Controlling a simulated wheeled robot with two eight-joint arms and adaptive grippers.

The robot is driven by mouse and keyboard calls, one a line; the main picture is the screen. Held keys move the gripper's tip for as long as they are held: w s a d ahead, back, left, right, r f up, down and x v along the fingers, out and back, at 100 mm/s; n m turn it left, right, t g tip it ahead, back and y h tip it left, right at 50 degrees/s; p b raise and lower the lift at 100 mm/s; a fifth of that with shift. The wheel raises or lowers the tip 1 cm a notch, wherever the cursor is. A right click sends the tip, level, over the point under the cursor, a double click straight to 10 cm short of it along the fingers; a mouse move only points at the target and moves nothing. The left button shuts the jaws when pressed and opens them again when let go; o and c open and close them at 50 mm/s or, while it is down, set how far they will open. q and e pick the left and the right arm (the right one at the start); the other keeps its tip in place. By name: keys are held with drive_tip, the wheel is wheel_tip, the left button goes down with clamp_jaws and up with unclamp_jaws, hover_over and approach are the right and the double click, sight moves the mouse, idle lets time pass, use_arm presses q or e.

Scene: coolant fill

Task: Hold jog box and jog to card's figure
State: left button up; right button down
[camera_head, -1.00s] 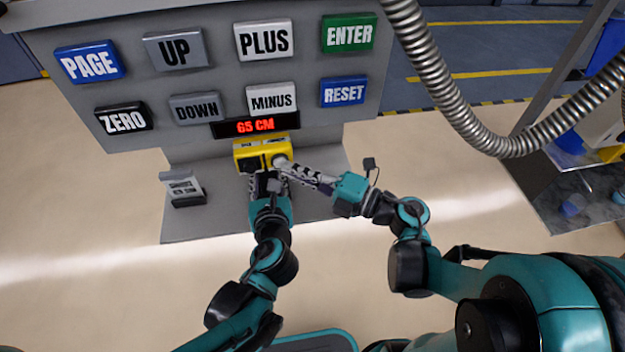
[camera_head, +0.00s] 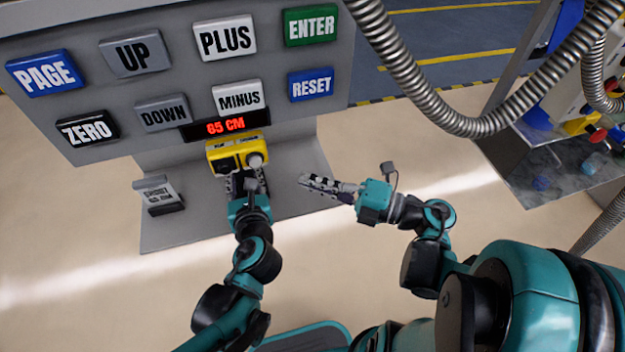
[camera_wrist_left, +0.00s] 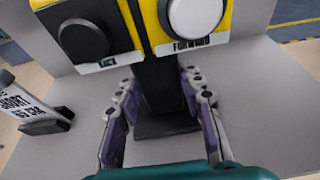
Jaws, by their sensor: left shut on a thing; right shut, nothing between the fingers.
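The yellow jog box (camera_head: 216,157) stands on the grey plate below the panel. It has a black button (camera_wrist_left: 83,40) and a white button (camera_wrist_left: 195,16) labelled FORWARD. My left gripper (camera_head: 244,182) is shut on the box's dark post (camera_wrist_left: 160,85), under the yellow body. My right gripper (camera_head: 304,181) is shut and empty, apart from the box on its right.
The grey panel (camera_head: 185,95) behind carries several large buttons, such as PLUS (camera_head: 224,38) and MINUS (camera_head: 237,97). A metal hose (camera_head: 425,95) hangs at the upper right. The floor right of the plate is clear.

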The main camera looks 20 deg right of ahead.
use_arm(q)
drive_tip(key=o, duration=1.1)
drive_tip(key=v, duration=1.2)
